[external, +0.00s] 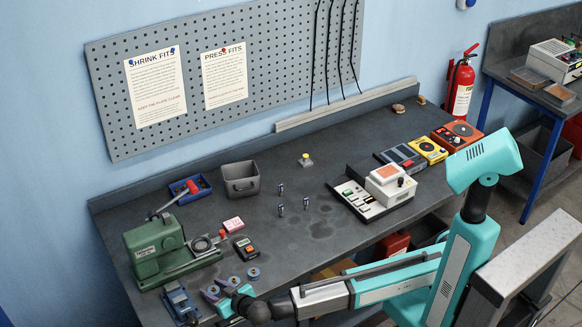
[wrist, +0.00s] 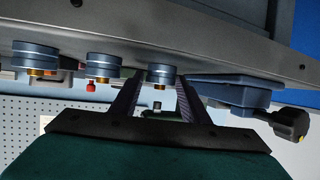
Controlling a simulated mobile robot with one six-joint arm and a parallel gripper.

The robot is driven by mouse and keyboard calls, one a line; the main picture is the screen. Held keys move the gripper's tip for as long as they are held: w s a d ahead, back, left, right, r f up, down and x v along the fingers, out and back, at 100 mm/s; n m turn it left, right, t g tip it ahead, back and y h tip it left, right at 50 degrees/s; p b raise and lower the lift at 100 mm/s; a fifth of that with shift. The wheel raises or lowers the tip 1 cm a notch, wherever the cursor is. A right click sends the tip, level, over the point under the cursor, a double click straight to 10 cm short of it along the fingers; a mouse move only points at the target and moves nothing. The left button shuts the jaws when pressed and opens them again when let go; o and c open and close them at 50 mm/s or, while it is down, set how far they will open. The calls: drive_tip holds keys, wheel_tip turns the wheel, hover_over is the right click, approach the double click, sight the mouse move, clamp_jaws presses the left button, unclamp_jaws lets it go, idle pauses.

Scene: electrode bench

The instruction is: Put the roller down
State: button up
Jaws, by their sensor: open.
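Three short blue-grey rollers with brass-coloured centres stand in a row near the bench's front edge; they appear upside down in the wrist view. The roller (wrist: 160,71) nearest the blue vise lies between the tips of my gripper (wrist: 159,84), with gaps showing on both sides. The other two rollers, a middle one (wrist: 103,62) and an outer one (wrist: 35,54), are outside the jaws. In the external view my gripper (external: 232,298) is low at the front edge, and the middle (external: 234,281) and outer (external: 253,272) rollers show beside it. My gripper is open and holds nothing.
A blue vise (external: 180,303) stands left of the rollers; it also shows in the wrist view (wrist: 236,93). A grey bin (external: 240,180) stands farther back. The bench's middle is mostly clear.

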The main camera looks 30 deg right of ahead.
sight(213, 289)
idle(0.4)
drive_tip(key=c, duration=1)
drive_tip(key=shift+r, duration=0.15)
drive_tip(key=shift+r+b, duration=0.6)
drive_tip(key=shift+r, duration=0.9)
drive_tip(key=s+d+b, duration=0.1)
drive_tip(key=s+d, duration=0.1)
drive_tip(key=d, duration=0.1)
drive_tip(key=s+d+r, duration=0.1)
drive_tip(key=s+d, duration=0.2)
drive_tip(key=d, duration=0.1)
drive_tip(key=s+d+b, duration=0.1)
drive_tip(key=s+d, duration=0.1)
drive_tip(key=d, duration=0.2)
drive_tip(key=shift+s+r+b, duration=0.15)
drive_tip(key=shift+s+b, duration=0.05)
drive_tip(key=shift+b, duration=0.1)
drive_tip(key=d+b, duration=0.1)
drive_tip(key=b, duration=0.2)
drive_tip(key=s+d+b, duration=0.1)
drive_tip(key=b, duration=0.2)
drive_tip(key=shift+s+d+r, duration=0.1)
drive_tip(key=shift+s+r, duration=0.05)
drive_tip(key=shift+s, duration=0.1)
drive_tip(key=shift+d, duration=0.1)
